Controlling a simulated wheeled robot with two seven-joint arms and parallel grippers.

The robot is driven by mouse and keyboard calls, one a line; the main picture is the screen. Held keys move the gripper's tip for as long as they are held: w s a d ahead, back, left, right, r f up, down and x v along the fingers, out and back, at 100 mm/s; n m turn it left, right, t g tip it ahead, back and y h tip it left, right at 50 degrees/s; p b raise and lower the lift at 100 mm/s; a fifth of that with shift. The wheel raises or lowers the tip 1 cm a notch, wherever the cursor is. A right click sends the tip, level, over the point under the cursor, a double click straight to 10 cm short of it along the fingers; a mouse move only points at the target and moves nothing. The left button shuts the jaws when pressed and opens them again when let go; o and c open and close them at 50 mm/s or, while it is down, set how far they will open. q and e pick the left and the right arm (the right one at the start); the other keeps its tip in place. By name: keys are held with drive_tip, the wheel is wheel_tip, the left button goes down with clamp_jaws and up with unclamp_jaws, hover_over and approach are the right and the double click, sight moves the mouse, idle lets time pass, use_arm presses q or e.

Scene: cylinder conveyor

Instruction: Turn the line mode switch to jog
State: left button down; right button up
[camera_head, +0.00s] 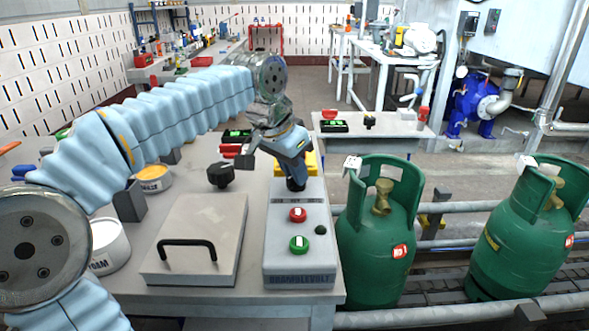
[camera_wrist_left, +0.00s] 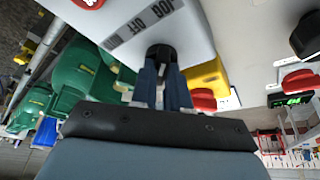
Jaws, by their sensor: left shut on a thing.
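The grey control box (camera_head: 272,262) stands on the near table with a red button (camera_head: 298,215), a green button (camera_head: 299,244) and a small dark green round part. Its black mode switch knob (camera_head: 296,185) is at the far end of the top. My left gripper (camera_head: 295,177) points down at this knob and is shut on it. In the left wrist view the knob (camera_wrist_left: 161,52) sits between the fingers (camera_wrist_left: 162,82). Beside it are the printed words JOG and OFF, upside down, and a third label hard to read. The knob's pointing direction is hidden. My right gripper is out of view.
A grey lidded box with a black handle (camera_head: 188,249) stands left of the control box. White pots (camera_head: 108,248) and a black knob-like part (camera_head: 221,175) are also on the table. Green gas cylinders (camera_head: 375,240) stand on the conveyor at the right.

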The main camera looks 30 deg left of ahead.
use_arm(q)
drive_tip(key=c, duration=1.1)
unclamp_jaws()
drive_tip(key=shift+r, duration=0.1)
drive_tip(key=v, duration=1.3)
drive_tip(key=shift+s+r, duration=0.1)
drive_tip(key=shift+r, duration=0.15)
